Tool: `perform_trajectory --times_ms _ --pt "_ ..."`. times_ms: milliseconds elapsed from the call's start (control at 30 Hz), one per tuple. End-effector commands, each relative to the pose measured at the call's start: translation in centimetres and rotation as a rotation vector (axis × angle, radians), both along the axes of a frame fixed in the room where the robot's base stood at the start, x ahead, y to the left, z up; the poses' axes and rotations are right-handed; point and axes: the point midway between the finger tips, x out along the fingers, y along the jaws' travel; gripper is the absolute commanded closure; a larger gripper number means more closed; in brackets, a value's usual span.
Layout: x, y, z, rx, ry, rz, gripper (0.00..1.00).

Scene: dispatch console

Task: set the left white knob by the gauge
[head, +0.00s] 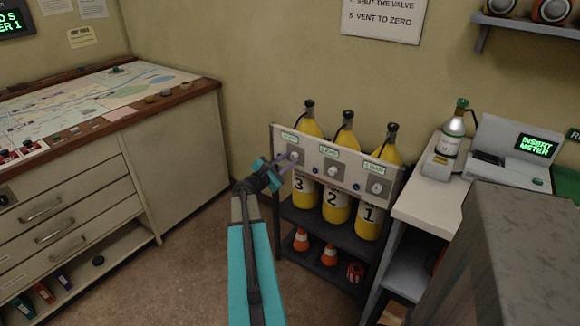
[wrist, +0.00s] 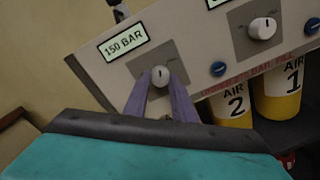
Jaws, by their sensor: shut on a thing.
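The left white knob (wrist: 160,76) is on a pale panel under a green-lit label reading 150 BAR (wrist: 125,39). A short dark mark on its face stands about upright in the wrist view. My gripper (wrist: 160,88) is shut on this knob, with one purple finger on each side. In the head view my gripper (head: 285,162) reaches the left end of the panel (head: 312,158), and the left knob (head: 294,155) shows just past the fingers. I cannot make out a gauge dial by it.
The middle knob (head: 332,171) and right knob (head: 377,188) are on the same panel, with small blue knobs between. Yellow cylinders (head: 367,222) stand behind it on a dark rack. A white counter (head: 428,200) is close on the right; a cabinet (head: 185,160) is left, with open floor between.

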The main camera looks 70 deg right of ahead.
Motion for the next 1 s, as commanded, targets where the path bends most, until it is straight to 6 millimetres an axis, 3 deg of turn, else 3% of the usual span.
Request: perform_trajectory --times_ms 33,1000 --pt "-0.84 0.23 -0.84 -0.005 -0.033 -0.019 0.99" --pt "-0.84 0.15 -0.54 -0.144 -0.56 -0.019 0.99"
